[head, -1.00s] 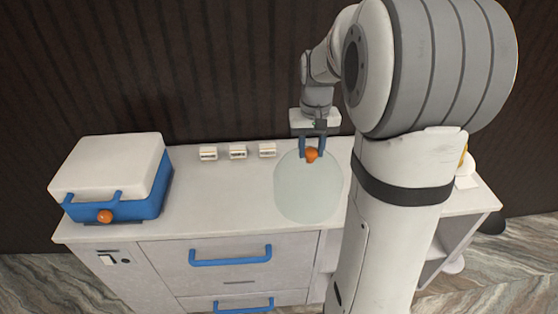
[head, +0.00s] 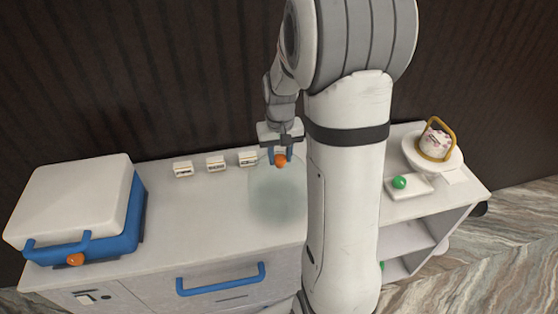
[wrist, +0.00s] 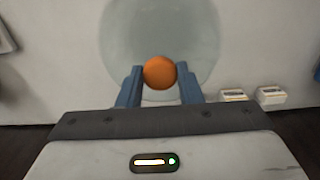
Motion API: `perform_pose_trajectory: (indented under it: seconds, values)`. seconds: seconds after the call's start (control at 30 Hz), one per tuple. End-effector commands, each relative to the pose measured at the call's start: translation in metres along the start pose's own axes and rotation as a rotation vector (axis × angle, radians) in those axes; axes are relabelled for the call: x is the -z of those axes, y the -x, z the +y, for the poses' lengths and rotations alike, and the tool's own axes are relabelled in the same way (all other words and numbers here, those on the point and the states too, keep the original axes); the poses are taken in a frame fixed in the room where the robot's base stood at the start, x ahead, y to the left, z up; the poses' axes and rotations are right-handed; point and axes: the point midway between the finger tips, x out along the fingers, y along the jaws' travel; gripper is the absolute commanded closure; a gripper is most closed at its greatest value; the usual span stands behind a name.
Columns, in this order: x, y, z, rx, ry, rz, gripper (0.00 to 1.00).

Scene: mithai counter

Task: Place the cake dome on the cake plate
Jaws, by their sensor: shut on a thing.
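The cake dome (head: 277,200) is a pale, see-through dome with an orange ball knob (head: 280,160). My gripper (head: 280,153) is shut on this knob. In the wrist view the knob (wrist: 160,72) sits between the two blue fingers, with the round dome (wrist: 160,25) beyond it. A dark shadow shows through the dome; I cannot tell exactly how high it is above the counter. The white cake plate (head: 409,151) stands at the right end of the counter, with a small cake (head: 435,140) and a gold hoop on it. My arm hides the dome's right side.
A blue box with a white lid (head: 75,205) stands at the left. Several small label blocks (head: 215,164) line the back. A green ball (head: 399,182) on a white tray (head: 416,188) lies in front of the plate. Open shelves are below.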

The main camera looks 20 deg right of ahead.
Motion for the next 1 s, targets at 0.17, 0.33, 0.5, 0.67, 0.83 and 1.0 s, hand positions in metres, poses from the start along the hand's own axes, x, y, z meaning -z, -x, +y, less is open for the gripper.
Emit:
perform_pose_trajectory:
  seconds: [0.17, 0.33, 0.5, 0.67, 0.83, 1.0]
  values:
    - [0.0, -0.022, 0.0, 0.0, -0.001, -0.002, 1.0]
    - [0.0, -0.026, 0.001, 0.0, -0.001, 0.0, 1.0]
    - [0.0, -0.028, 0.001, 0.0, -0.002, 0.0, 1.0]
    - [0.0, -0.029, 0.001, 0.0, -0.002, 0.0, 0.6]
    - [0.0, -0.029, 0.001, 0.0, -0.003, 0.0, 0.46]
    - [0.0, -0.028, 0.001, 0.0, -0.003, 0.0, 0.46]
